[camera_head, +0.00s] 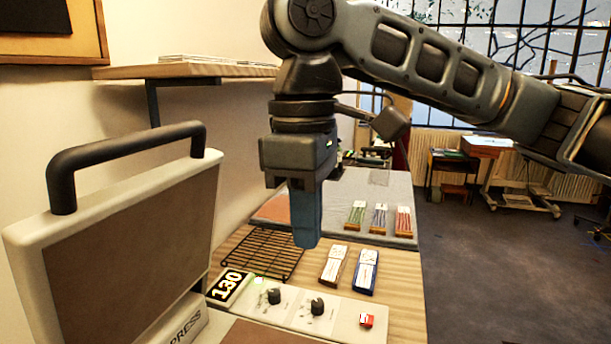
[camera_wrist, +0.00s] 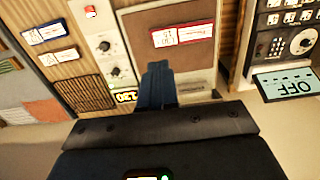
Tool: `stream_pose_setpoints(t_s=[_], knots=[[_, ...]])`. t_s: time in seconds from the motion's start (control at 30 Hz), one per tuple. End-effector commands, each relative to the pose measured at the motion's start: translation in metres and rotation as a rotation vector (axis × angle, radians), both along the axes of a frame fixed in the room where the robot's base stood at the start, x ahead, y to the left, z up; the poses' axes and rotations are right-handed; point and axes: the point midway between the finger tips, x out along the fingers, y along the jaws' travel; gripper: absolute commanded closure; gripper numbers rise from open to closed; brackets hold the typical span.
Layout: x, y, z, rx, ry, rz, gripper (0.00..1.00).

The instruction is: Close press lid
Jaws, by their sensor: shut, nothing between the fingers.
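The press lid (camera_head: 140,245) stands raised at the left in the head view, brown plate facing me, with a black bar handle (camera_head: 125,160) on its top edge. The press base (camera_head: 262,333) shows its brown lower plate at the bottom edge. The wrist view also shows the lower plate (camera_wrist: 175,67), with a red-edged white packet (camera_wrist: 182,35) lying on it. My gripper (camera_head: 306,238) points down, shut and empty, to the right of the lid and apart from its handle. Its blue fingers (camera_wrist: 158,75) overlap the press in the wrist view.
A control panel (camera_head: 290,308) has two knobs and a red switch, beside a 130 display (camera_head: 227,285). Behind it are a wire rack (camera_head: 258,250) and two packets (camera_head: 349,269). A wall shelf (camera_head: 185,71) is above. An OFF sign (camera_wrist: 288,84) shows at right in the wrist view.

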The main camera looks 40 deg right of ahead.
Motion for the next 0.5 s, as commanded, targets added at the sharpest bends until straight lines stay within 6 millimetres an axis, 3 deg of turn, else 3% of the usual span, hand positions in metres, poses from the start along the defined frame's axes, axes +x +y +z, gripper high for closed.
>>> stream_pose_setpoints(t_s=[0.2,0.5], knots=[[-0.013,-0.009,-0.028,0.000,0.001,-0.001,1.00],[-0.023,-0.016,-0.043,0.001,0.001,0.001,1.00]])
